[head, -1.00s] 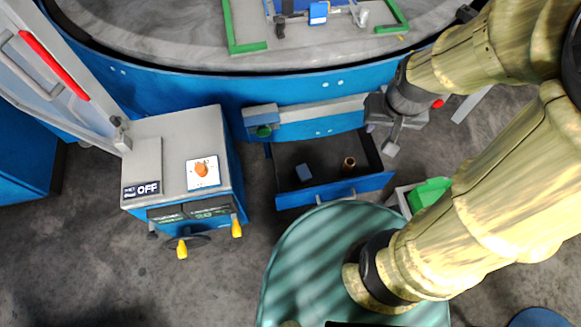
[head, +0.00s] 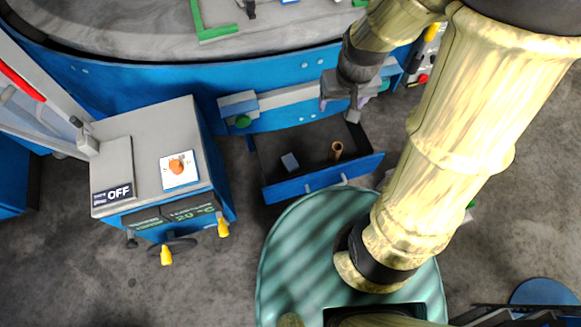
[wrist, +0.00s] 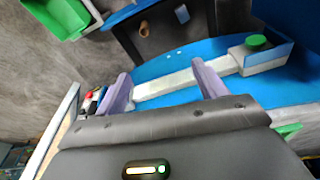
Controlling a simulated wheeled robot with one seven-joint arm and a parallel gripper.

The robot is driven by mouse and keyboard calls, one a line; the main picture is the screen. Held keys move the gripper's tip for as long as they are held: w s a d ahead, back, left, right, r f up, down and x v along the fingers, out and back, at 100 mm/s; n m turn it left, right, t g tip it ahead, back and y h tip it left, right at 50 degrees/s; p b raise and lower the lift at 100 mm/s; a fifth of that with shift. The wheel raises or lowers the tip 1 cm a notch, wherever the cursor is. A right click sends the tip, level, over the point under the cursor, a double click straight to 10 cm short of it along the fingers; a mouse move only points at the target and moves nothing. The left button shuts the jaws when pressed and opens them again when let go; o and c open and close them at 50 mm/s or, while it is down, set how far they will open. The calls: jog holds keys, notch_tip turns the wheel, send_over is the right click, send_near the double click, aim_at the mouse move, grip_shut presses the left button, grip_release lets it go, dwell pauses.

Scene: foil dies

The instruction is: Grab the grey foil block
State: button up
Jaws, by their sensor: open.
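The grey foil block (head: 290,162) is a small blue-grey block lying in the open drawer (head: 312,182), towards its left side. It also shows at the top of the wrist view (wrist: 182,14). My gripper (wrist: 163,85) is open, with its two purple fingers apart and nothing between them. In the head view my gripper (head: 338,108) is above the drawer's back right part, apart from the block. The gripper's fingertips are partly hidden in the head view.
A brown hollow cylinder (head: 336,150) stands in the drawer right of the block. A grey-topped blue cabinet (head: 140,150) with a switch stands left. A green bin (wrist: 58,14) shows in the wrist view. The large round blue machine (head: 150,85) is behind the drawer.

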jog(key=w+a+f+n+b, duration=0.1)
jog(key=w+a+f+b, duration=0.15)
jog(key=f, duration=0.35)
jog(key=w+a+f+b, duration=0.1)
jog(key=w+f+b, duration=0.1)
jog(key=f+b, duration=0.3)
jog(key=n+g+b, duration=0.2)
jog(key=n+b, duration=0.1)
jog(key=b, duration=0.8)
send_over(291, 162)
notch_tip(291, 162, down, 22)
jog(key=shift+d+r, duration=0.1)
jog(key=shift+r, duration=0.15)
jog(key=shift+s+f, duration=0.1)
notch_tip(291, 162, down, 12)
jog(key=b, duration=0.3)
jog(key=shift+f, duration=0.1)
jog(key=f+b, duration=0.2)
jog(key=f, duration=0.3)
jog(key=shift+a, duration=0.2)
